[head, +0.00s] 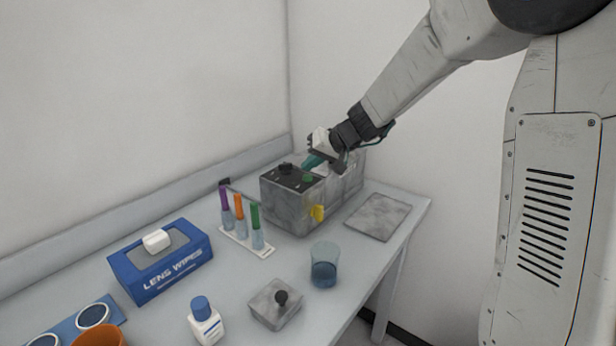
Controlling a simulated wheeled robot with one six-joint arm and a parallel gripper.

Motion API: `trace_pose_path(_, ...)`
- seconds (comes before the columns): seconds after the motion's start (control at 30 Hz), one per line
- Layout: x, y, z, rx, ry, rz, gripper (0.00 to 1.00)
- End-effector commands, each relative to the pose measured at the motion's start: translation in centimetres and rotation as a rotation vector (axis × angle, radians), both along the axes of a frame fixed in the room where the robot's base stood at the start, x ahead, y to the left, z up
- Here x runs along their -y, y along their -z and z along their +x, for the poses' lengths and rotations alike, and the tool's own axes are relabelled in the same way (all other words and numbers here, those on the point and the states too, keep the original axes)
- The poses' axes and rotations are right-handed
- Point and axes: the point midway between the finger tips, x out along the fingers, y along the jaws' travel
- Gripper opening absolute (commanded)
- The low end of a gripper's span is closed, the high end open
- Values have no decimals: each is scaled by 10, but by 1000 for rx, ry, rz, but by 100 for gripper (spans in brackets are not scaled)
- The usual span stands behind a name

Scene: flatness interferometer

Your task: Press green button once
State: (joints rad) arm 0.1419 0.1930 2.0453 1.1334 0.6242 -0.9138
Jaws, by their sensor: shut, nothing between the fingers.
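The grey instrument box (290,213) stands at the back right of the bench, with a dark panel on top. A small green button (308,178) sits on the right part of that panel, and a black knob (287,168) sits to its left. My gripper (311,163) is just above and behind the green button, with its teal fingers shut and empty. A small gap seems to show between the fingertips and the button, but I cannot tell the exact distance.
A yellow tag (317,213) is on the box's right side. A rack (246,241) of capped tubes, a blue lens wipes box (160,262), a glass beaker (324,266), a white bottle (206,324) and a grey knobbed block (275,304) stand nearby. A flat grey plate (379,217) lies right.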

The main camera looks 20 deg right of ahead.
Motion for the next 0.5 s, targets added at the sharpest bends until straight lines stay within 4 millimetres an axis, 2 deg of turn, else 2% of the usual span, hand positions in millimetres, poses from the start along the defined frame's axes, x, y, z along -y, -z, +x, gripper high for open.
trace_pose_path(0.5,0,8,-1,0,0,0,0)
